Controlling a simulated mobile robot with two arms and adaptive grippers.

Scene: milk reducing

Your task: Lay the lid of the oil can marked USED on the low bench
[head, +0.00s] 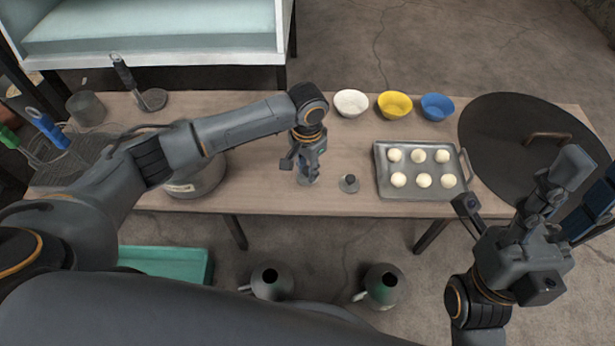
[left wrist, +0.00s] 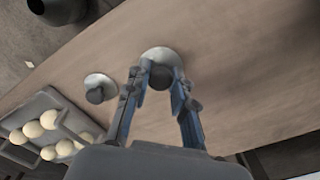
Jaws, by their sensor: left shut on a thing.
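My left gripper (head: 305,152) points down over the wooden bench (head: 270,192). In the left wrist view its fingers (left wrist: 160,82) are shut on the dark knob of a round grey lid (left wrist: 160,56). That lid is at or just above the bench top; I cannot tell if it touches. A second similar lid (head: 349,183) lies flat on the bench just to the right. Two oil cans (head: 266,289) (head: 381,295) stand on the floor in front, mouths open. No USED marking is readable. My right gripper (head: 515,192) is open and empty at the right.
A tray of dough balls (head: 407,190) lies right of the lids. White, yellow and blue bowls (head: 437,107) stand behind. A large dark round lid (head: 500,130) covers the right end. A pot (head: 200,180) stands at left, under my arm. A teal tray (head: 165,262) is below.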

